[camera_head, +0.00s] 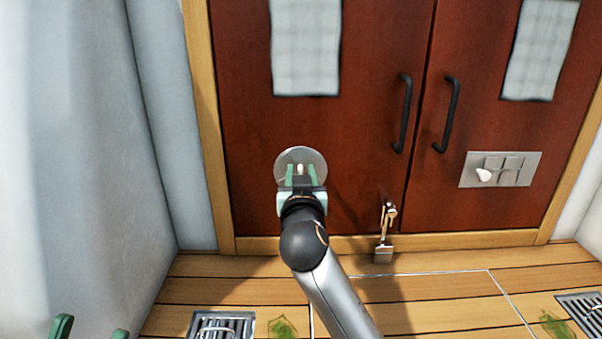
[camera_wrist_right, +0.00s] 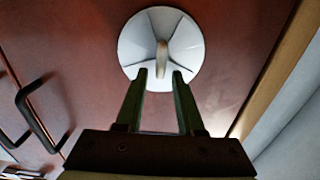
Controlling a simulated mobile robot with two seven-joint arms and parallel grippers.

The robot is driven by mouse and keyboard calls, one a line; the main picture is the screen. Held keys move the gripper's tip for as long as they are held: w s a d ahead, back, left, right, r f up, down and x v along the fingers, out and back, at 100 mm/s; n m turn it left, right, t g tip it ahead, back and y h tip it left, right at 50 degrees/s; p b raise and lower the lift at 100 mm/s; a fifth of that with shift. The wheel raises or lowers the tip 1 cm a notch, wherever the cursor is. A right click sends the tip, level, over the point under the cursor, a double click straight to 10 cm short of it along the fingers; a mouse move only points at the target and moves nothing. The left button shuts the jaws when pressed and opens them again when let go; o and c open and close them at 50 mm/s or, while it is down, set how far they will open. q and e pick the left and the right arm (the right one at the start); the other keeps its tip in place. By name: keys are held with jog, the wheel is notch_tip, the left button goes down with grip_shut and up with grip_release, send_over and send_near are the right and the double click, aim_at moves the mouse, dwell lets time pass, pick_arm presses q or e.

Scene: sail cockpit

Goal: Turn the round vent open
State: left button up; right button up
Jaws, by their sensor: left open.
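The round vent (camera_head: 299,158) is a pale metal disc on the left dark-red door. In the right wrist view the vent (camera_wrist_right: 190,50) has raised ribs and a beige central knob (camera_wrist_right: 162,57). My right gripper (camera_head: 302,172) is in front of the vent, its green fingers spread. In the wrist view the right gripper's (camera_wrist_right: 160,72) fingertips lie over the vent's lower edge, either side of the knob's lower end, with gaps visible; depth to the disc is unclear. My left gripper (camera_head: 91,331) is open and empty at the bottom left, only its fingertips showing.
Two black door handles (camera_head: 403,113) (camera_head: 447,115) stand right of the vent. A metal switch plate (camera_head: 512,168) is on the right door. A latch with a padlock (camera_head: 384,250) hangs at the doors' foot. Floor grates (camera_head: 220,325) (camera_head: 585,308) lie below; a white wall (camera_head: 85,150) bounds the left.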

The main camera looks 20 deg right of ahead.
grip_shut()
dwell(0.4)
jog(key=shift+r+n+p, duration=0.2)
jog(key=shift+n+p, duration=0.3)
jog(key=shift+p, duration=0.4)
jog(key=n+p, duration=0.4)
jog(key=shift+w+a+p, duration=0.1)
jog(key=shift+a+p, duration=0.25)
jog(key=shift+a+f+n+p, duration=0.15)
jog(key=shift+n+p, duration=0.8)
jog(key=shift+n, duration=0.15)
pick_arm(q)
notch_tip(320, 180, up, 10)
jog(key=p, duration=0.1)
jog(key=shift+s+a+m+t, duration=0.25)
jog(key=shift+a+m+t, duration=0.05)
jog(key=shift+a+m, duration=0.15)
pick_arm(e)
jog(key=shift+w+a+f+n, duration=0.15)
jog(key=shift+f+n, duration=0.1)
jog(key=shift+n, duration=0.65)
pick_arm(q)
jog(key=shift+r, duration=0.1)
jog(key=shift+w, duration=0.1)
